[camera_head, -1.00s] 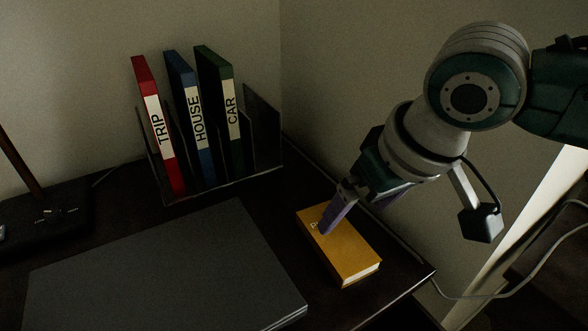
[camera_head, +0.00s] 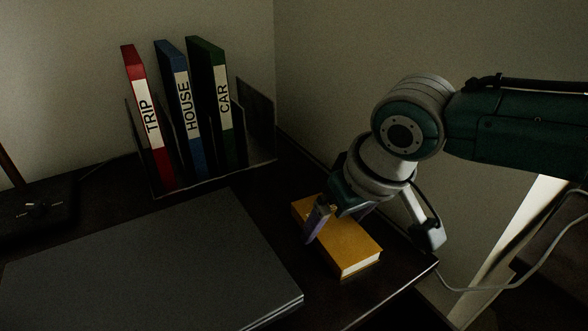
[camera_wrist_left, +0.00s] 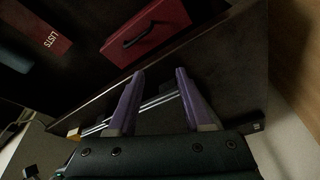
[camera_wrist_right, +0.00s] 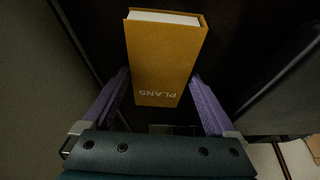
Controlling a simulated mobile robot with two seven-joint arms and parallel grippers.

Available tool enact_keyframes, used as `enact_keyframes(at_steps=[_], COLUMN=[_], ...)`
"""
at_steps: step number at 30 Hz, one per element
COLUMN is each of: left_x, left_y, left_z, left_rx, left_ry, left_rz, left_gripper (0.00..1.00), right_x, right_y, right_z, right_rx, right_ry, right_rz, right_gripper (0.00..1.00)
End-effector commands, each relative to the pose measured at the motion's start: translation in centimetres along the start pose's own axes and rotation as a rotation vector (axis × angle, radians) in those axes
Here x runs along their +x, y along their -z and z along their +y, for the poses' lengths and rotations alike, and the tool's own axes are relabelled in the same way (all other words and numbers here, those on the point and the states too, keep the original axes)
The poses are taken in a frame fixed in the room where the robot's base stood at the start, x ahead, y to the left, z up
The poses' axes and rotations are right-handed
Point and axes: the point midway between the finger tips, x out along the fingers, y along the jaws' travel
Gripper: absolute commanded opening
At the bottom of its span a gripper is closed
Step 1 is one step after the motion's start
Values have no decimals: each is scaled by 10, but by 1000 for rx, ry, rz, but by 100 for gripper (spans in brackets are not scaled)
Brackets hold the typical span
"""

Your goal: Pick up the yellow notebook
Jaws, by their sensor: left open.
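The yellow notebook (camera_head: 350,247) lies flat near the desk's right corner in the head view. In the right wrist view the notebook (camera_wrist_right: 165,55) shows the word PLANS, its near end between my fingers. My right gripper (camera_head: 336,226) is over the far part of the notebook, one purple finger on its left side and the other partly hidden behind. In the right wrist view the gripper (camera_wrist_right: 160,76) is open around the notebook, with narrow gaps at its sides. My left gripper (camera_wrist_left: 160,74) is open and empty, seen only in the left wrist view.
A grey closed laptop-like slab (camera_head: 150,265) lies left of the notebook. A rack (camera_head: 258,125) holds red, blue and green binders behind it. A wall stands close on the right. The left wrist view shows a red box with a handle (camera_wrist_left: 145,30) and a red LISTS item (camera_wrist_left: 38,28).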

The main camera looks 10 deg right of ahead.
Motion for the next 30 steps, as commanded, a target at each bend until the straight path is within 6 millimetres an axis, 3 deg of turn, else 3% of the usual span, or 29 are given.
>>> enact_keyframes(at_steps=[2,18,30], left_x=[0,0,-6], left_y=[0,0,2], left_z=[-1,-2,0], left_rx=[3,6,-1], left_ry=[2,5,0], left_rz=[0,0,1], left_gripper=[50,50,50], right_x=[0,0,-11], right_y=[0,0,5], right_z=[0,0,0], right_rx=[0,0,0], right_ry=[0,0,1], right_rz=[0,-1,1], right_gripper=[82,21,21])
